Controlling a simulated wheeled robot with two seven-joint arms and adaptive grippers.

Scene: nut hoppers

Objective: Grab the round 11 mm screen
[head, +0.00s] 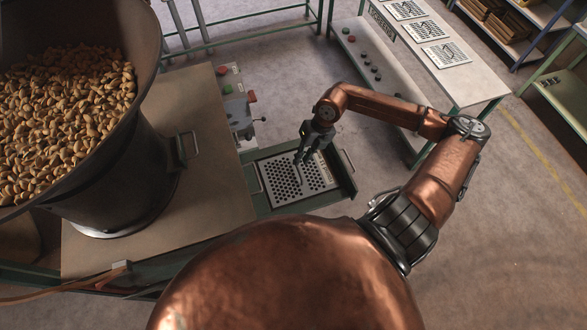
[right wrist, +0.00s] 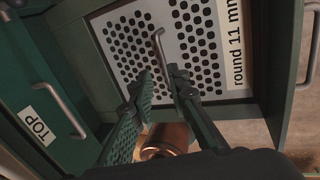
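The round 11 mm screen (head: 308,186) is a pale metal plate with round holes, lying in a green frame. In the right wrist view its perforated face (right wrist: 168,18) carries a "round 11 mm" label (right wrist: 236,45) and a raised metal handle (right wrist: 158,42). My right gripper (head: 302,159) is over the screen, pointing down. In the right wrist view its fingers (right wrist: 159,75) are apart with nothing held between them. The handle's near end lies just ahead of the gap. Whether the fingertips touch it I cannot tell. My left gripper is not in view.
A dark hopper (head: 125,150) full of nuts stands on the bench at left. A control box (head: 234,98) with buttons is behind the screen. A table (head: 435,75) at the back right bears other screens. A "TOP" label (right wrist: 40,125) and handle (right wrist: 62,108) are at left.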

